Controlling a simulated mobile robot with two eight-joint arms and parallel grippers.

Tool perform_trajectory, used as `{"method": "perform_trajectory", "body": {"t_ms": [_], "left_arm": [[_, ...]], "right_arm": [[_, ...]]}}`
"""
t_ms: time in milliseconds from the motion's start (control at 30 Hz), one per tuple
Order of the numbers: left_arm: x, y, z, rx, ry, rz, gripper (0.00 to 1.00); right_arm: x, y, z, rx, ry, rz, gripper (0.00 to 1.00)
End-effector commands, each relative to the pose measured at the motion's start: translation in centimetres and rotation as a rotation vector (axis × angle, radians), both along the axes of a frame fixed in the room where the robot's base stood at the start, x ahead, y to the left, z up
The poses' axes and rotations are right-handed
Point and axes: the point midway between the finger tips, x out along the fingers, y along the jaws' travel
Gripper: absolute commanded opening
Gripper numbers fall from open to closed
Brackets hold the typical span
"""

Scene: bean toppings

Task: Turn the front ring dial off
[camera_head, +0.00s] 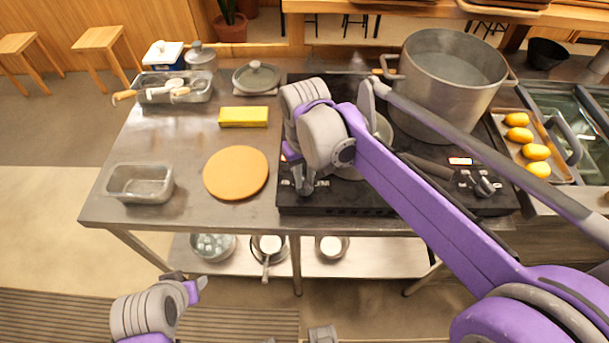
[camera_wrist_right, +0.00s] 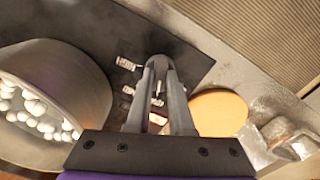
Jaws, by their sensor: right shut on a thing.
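The black stove (camera_head: 335,203) stands on the right part of the steel counter. My right gripper (camera_head: 303,183) reaches down to the stove's front left corner, where its dials are. In the right wrist view its fingers (camera_wrist_right: 159,62) are close together on a small dial (camera_wrist_right: 158,88), which they mostly hide. The head view does not show this dial clearly. A small red-lit display (camera_wrist_right: 158,118) shows between the fingers. My left gripper (camera_head: 196,289) hangs low in front of the counter, away from the stove; its fingers are too unclear to judge.
A large pot (camera_head: 447,85) stands at the stove's back right. A smaller pot with white beans (camera_wrist_right: 75,85) is beside my right gripper. An orange round board (camera_head: 236,173), yellow block (camera_head: 243,117) and clear container (camera_head: 140,184) lie left. A tray (camera_head: 562,172) holds several yellow items.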

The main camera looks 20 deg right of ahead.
Motion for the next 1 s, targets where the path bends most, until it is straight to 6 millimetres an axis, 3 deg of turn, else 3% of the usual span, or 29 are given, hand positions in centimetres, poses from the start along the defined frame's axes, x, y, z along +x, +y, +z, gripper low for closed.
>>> {"method": "perform_trajectory", "body": {"t_ms": [267, 1000], "left_arm": [[0.06, 0.00, 0.25, 0.000, -0.001, 0.000, 0.50], [0.21, 0.00, 0.98, 0.000, -0.004, 0.000, 0.50]], "right_arm": [[0.02, -0.01, 0.07, 0.000, 0.000, 0.120, 0.00], [0.03, -0.01, 0.05, 0.000, 0.000, 0.683, 0.00]]}}
